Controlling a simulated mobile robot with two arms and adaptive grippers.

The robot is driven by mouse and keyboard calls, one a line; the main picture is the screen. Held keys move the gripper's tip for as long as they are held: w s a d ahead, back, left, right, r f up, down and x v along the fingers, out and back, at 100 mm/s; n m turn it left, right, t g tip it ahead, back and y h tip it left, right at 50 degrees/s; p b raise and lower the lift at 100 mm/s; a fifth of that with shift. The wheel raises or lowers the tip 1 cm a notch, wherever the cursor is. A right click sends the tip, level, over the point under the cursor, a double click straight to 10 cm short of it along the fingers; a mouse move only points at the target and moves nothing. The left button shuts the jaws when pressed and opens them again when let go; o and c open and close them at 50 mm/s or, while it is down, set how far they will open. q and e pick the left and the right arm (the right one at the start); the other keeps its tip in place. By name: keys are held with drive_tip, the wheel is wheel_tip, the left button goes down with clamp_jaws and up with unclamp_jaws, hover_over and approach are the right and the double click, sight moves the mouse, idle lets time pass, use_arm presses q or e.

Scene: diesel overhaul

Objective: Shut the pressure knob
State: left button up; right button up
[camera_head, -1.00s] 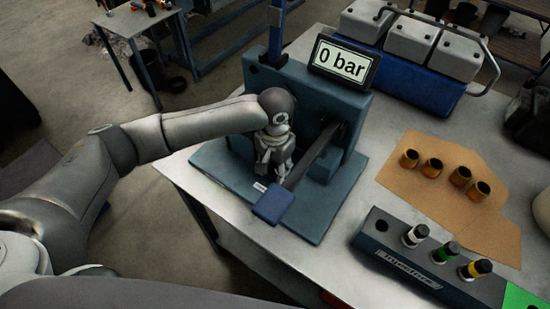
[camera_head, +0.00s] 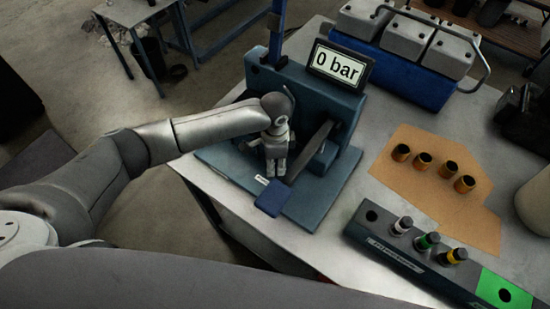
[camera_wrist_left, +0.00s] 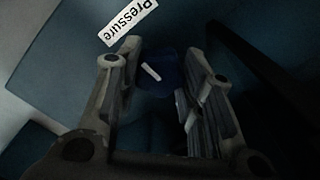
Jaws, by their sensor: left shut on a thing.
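The pressure knob (camera_wrist_left: 158,72) is a dark blue knob with a short white mark, seen between the fingers in the left wrist view. The mark lies diagonally. A white "Pressure" label (camera_wrist_left: 129,22) is beside it. My left gripper (camera_head: 275,174) is over the blue test stand (camera_head: 328,196) in the head view, fingers downward, and is shut on the knob, with a finger on each side (camera_wrist_left: 153,100). In the head view the gripper hides the knob. The stand's display (camera_head: 338,64) reads "0 bar". My right gripper is not in view.
A lever with a blue pad (camera_head: 272,198) runs close to the right of my left gripper. A dark rack (camera_head: 385,238) with several small parts is at the right front. Several brass sleeves (camera_head: 422,162) stand on brown paper (camera_head: 470,213). A blue crate (camera_head: 385,80) with grey canisters is behind.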

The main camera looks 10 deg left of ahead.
use_arm(q)
drive_tip(key=shift+r+m, duration=0.1)
drive_tip(key=shift+m, duration=0.5)
drive_tip(key=shift+d, duration=0.1)
